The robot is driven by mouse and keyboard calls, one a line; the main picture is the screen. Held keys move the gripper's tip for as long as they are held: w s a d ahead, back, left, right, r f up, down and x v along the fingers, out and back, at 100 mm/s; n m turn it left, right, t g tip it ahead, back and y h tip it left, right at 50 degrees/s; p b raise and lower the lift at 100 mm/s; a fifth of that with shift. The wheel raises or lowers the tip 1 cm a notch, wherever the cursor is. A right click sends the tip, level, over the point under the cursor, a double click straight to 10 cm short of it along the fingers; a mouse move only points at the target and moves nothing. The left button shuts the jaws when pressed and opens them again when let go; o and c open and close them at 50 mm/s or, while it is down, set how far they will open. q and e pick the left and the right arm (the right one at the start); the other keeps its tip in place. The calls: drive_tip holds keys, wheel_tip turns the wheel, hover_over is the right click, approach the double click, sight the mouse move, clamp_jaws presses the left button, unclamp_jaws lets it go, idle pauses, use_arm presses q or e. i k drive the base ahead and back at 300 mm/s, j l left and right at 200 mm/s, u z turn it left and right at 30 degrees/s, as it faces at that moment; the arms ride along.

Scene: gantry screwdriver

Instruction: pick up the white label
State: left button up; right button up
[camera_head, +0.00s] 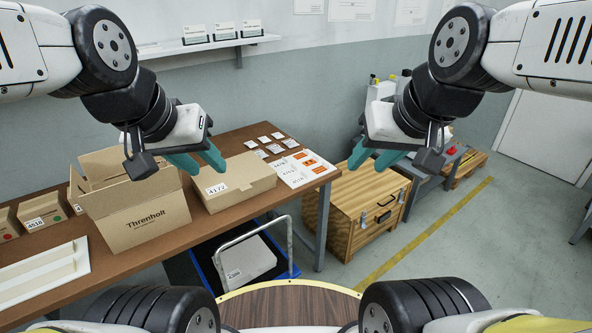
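Several small white labels (263,140) lie in loose rows at the far end of the brown table. A white sheet (290,178) in front of them carries orange and white labels. I cannot tell which of these is the task's white label. My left gripper (208,169) has teal fingers, is open and empty, and hangs in front of the flat closed box, left of the labels. My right gripper (366,169) is open and empty, in the air right of the table, over the wooden crate side.
An open carton marked Threnholt (145,222) and a flat closed box (240,184) numbered 4172 stand on the table (160,262). A wooden crate (362,212) stands on the floor at right. A blue cart (205,273) with a grey box sits below the table edge.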

sight(283, 162)
drive_tip(key=i+l, duration=0.25)
drive_tip(key=i, duration=0.2)
drive_tip(key=i+l, duration=0.25)
drive_tip(key=i, duration=0.2)
drive_tip(key=i+l, duration=0.25)
drive_tip(key=i, duration=0.2)
